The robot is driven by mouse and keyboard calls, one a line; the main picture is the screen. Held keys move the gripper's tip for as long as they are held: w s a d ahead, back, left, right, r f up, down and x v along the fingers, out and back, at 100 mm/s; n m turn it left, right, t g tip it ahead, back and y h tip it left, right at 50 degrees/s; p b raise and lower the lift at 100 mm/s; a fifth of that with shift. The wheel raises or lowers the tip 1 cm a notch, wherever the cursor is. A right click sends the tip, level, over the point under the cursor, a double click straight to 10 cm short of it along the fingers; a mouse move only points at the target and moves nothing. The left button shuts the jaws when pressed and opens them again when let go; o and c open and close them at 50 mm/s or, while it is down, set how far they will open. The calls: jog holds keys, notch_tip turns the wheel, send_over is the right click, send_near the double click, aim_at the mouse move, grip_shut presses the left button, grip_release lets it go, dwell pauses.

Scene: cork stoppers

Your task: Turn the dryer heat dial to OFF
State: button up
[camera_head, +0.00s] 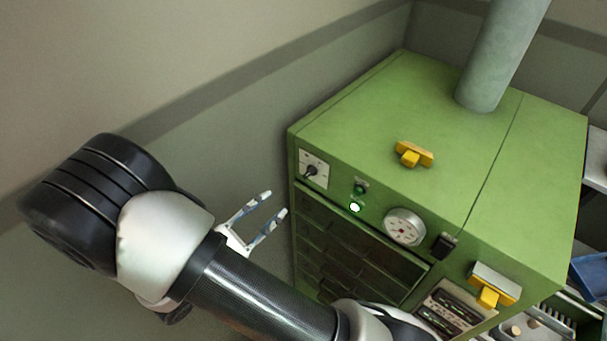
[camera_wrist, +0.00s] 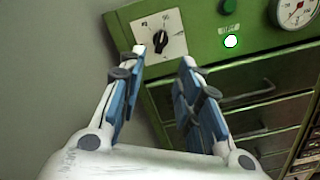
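The dryer heat dial (camera_head: 312,169) is a black knob on a white marked plate at the upper left of the green dryer's front. In the wrist view the dial (camera_wrist: 160,41) shows beyond my fingertips, its pointer tilted; the setting is too small to read surely. My gripper (camera_head: 276,202) is open and empty, in front of the dryer, apart from the dial and below and left of it in the head view. In the wrist view my gripper (camera_wrist: 164,60) has its two blue-padded fingers spread, with the dial plate behind and between them.
Right of the dial are a green button (camera_head: 361,188), a lit lamp (camera_head: 355,208) and a round gauge (camera_head: 404,227). Drawers (camera_head: 350,245) lie below. A yellow handle (camera_head: 413,154) sits on top, beside a grey pipe (camera_head: 500,55). The wall is close on the left.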

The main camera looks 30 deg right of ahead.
aim_at(306, 176)
jog(key=x, duration=1.2)
jog(key=shift+w+d+f+p, duration=0.1)
jog(key=shift+d+p, duration=0.25)
jog(key=shift+c, duration=0.4)
grip_shut()
